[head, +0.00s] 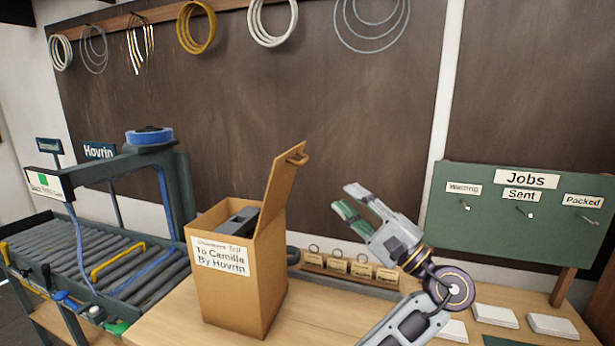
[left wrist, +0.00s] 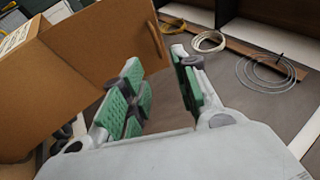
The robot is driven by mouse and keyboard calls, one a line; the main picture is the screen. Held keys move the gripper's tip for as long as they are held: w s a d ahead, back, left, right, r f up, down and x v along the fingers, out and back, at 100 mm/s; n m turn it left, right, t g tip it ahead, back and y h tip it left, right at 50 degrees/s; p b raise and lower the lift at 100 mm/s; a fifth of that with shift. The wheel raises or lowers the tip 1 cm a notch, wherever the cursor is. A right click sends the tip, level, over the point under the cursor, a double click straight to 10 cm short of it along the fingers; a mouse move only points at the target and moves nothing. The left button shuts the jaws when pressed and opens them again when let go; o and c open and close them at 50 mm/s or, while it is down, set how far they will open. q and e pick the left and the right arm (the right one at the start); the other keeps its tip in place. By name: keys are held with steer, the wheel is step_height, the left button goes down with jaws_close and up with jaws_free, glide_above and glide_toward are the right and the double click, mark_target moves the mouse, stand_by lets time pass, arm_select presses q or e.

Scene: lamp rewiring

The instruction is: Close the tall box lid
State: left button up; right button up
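The tall cardboard box (head: 240,298) stands on the wooden table, with a white label reading "To Camille By Hovrin". Its lid (head: 284,190) is open, standing up from the right side and leaning slightly right, with a small handle (head: 298,158) near its top. A dark grey object (head: 240,222) shows inside the box. My left gripper (head: 346,204) is open and empty, to the right of the lid and apart from it. In the left wrist view, the lid (left wrist: 100,42) is beyond the open green-padded fingers (left wrist: 158,68). My right gripper is not in view.
A roller conveyor (head: 130,270) with a dark frame and blue tape roll (head: 148,136) is left of the box. Small tagged items (head: 350,267) sit in a row behind the arm. A green Jobs board (head: 520,220) and white cards (head: 495,316) are at right.

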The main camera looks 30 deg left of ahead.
arm_select(q)
steer(key=shift+f, duration=0.3)
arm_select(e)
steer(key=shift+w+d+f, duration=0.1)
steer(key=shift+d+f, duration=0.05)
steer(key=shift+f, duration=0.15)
arm_select(q)
steer(key=shift+a+r, duration=0.1)
steer(key=shift+a, duration=0.1)
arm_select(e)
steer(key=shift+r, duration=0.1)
arm_select(q)
steer(key=p+x, duration=0.3)
steer(key=x, duration=1)
steer(key=shift+a, duration=0.2)
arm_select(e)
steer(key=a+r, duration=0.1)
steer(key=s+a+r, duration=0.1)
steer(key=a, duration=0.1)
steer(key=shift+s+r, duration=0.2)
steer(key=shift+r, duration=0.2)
arm_select(q)
steer(key=shift+w, duration=0.1)
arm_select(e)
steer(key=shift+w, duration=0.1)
arm_select(q)
jaws_close()
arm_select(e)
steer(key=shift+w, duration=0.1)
